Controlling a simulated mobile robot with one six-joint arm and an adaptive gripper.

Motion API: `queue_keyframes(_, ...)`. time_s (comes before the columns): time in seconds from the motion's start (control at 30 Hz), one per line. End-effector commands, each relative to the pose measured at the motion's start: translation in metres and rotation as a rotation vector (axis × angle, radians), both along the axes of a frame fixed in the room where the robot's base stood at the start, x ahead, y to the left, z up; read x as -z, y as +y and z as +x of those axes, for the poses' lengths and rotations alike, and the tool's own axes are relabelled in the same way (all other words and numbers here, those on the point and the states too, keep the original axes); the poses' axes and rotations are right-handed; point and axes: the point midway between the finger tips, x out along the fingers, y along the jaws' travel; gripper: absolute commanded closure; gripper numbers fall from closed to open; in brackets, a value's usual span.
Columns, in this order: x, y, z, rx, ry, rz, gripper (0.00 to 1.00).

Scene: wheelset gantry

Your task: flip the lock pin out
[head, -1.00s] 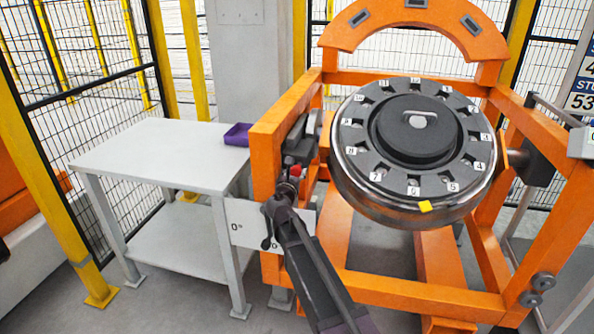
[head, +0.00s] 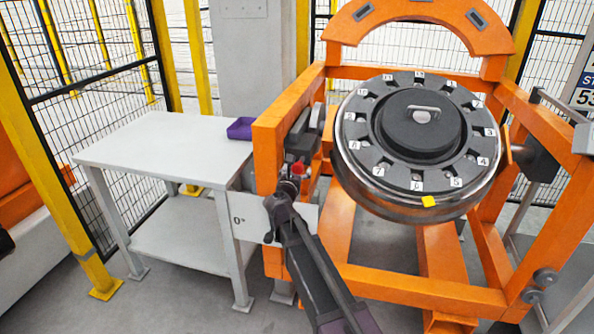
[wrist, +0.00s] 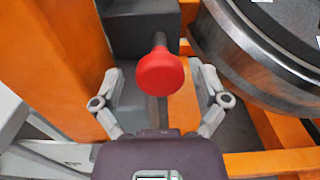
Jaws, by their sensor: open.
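The lock pin shows a round red knob (wrist: 160,72) on a dark stem in the wrist view. It sits at the inner side of the orange left frame post. In the head view the red knob (head: 298,168) shows small, just beyond the end of my arm. My gripper (wrist: 161,78) is open, with one grey finger on each side of the knob. A gap shows between the knob and each finger, and I cannot tell the depth between them. In the head view the fingers are small and partly hidden by my wrist.
The wheel drum (head: 348,165) with numbered pockets is close to the right of my gripper. The orange frame (head: 268,150) stands close to the left. A white table (head: 160,145) with a purple tray (head: 240,129) is further left.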

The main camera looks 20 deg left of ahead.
Motion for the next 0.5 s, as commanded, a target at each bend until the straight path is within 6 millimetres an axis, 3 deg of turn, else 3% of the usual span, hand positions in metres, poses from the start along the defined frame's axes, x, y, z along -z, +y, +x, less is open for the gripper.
queue_keyframes(0.27,0.0,-0.001,-0.011,-0.001,0.0,0.0,0.06)
queue_keyframes(0.5,0.0,-0.001,-0.041,-0.001,0.0,0.0,0.06)
